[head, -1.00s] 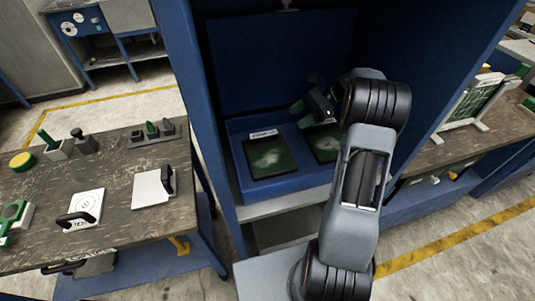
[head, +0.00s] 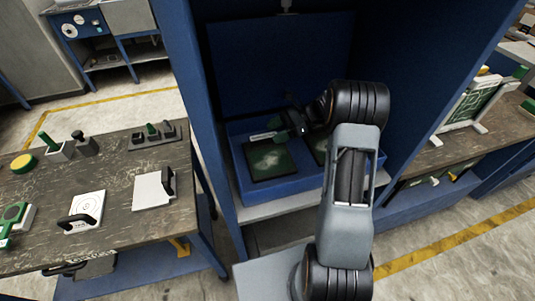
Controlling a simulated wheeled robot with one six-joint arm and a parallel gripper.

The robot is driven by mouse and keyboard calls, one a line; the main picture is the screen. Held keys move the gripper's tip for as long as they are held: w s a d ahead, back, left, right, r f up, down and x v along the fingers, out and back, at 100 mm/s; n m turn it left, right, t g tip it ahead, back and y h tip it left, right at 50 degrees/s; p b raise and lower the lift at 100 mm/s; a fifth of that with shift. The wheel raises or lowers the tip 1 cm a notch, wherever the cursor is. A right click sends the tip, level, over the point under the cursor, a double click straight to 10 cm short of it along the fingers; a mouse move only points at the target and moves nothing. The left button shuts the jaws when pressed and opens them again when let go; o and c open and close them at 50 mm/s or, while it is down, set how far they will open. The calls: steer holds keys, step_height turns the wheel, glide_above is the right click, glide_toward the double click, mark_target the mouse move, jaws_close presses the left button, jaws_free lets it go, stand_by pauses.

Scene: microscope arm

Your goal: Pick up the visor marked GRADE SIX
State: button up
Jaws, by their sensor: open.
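Two dark green panels lie in a blue tray (head: 292,182) inside the blue cabinet. The left panel (head: 268,161) shows a pale smudge and has a white label strip (head: 262,137) at its back edge. The right panel (head: 319,149) is mostly hidden behind my arm. The lettering is too small to read, so I cannot tell whether either is the visor marked GRADE SIX. My gripper (head: 287,122) is open, above the back of the tray between the two panels, near the right end of the left label. It holds nothing that I can see.
The cabinet's blue side wall (head: 193,90) stands left of the tray. A workbench (head: 115,225) at left holds a white plate with a black handle (head: 153,189), another handled plate (head: 86,211) and several small tools. Another bench at right holds a framed green board (head: 465,105).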

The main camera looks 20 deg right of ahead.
mark_target(265, 136)
steer(key=shift+x, duration=2)
steer(key=shift+w+r, duration=0.1)
steer(key=shift+w, duration=0.05)
steer(key=c, duration=1.1)
steer(key=shift+r, duration=0.1)
